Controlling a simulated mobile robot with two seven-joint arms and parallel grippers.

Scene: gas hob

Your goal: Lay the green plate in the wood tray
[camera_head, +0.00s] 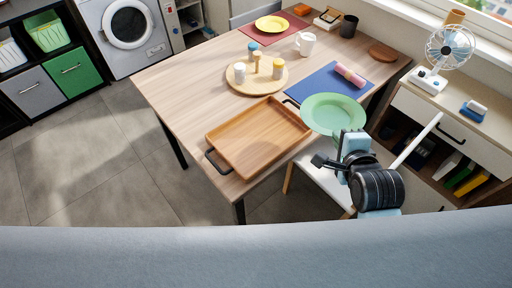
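The green plate (332,112) is at the near right side of the table, overlapping the blue mat's near corner and the table edge in the picture. My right gripper (344,142) is at the plate's near rim and appears shut on it; its fingertips are partly hidden by the gripper body. The plate looks roughly level and seems to be held above the table. The wood tray (257,137) lies left of the plate, empty, with dark handles at its ends. My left gripper is not in view.
A round board (240,87) with several shakers stands behind the tray. The blue mat (326,82) holds a rolled pink napkin (350,75). A white mug (305,43) and a yellow plate (272,24) are farther back. A chair (322,178) stands below the near right edge.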

